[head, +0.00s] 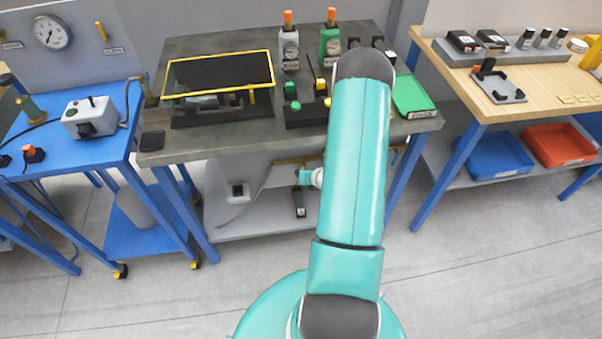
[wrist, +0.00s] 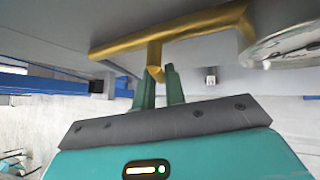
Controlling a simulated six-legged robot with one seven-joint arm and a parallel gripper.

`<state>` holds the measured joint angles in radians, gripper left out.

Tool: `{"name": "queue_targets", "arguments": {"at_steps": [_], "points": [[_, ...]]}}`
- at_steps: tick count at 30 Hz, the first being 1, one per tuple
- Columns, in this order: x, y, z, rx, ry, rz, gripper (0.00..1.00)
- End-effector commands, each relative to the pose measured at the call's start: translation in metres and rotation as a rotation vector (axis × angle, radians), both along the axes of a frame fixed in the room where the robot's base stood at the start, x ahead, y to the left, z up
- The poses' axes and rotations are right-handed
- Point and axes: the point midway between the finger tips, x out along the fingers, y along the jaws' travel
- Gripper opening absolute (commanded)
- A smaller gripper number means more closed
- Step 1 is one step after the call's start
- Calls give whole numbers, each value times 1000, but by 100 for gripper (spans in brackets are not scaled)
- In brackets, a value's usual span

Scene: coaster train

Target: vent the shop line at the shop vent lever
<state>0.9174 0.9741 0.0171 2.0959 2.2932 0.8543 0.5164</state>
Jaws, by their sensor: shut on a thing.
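A brass pipe (wrist: 195,28) runs under a grey surface in the wrist view. A short brass stub (wrist: 155,55) hangs from it and looks like the shop vent lever, though no label is readable. My gripper (wrist: 160,76) has its two dark green fingers at the stub's lower end, one on each side, and is shut on it. A round gauge (wrist: 287,48) sits to the right, partly cut off by the picture edge. In the head view a bit of yellow pipe (head: 288,162) shows under the middle bench; my arm hides the gripper there.
The dark middle bench (head: 200,148) carries a yellow-framed screen (head: 218,75), orange-topped units and a green tray (head: 412,97). A blue bench (head: 90,150) stands left, a wooden bench (head: 520,108) right. The grey floor (head: 480,260) in front is clear.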

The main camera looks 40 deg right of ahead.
Motion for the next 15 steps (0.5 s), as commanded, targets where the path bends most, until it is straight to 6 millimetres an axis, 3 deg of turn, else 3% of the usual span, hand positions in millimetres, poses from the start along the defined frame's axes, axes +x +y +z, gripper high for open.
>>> {"name": "queue_targets", "arguments": {"at_steps": [15], "points": [[-4, -7, 0, -278, 188, 0, 0]]}}
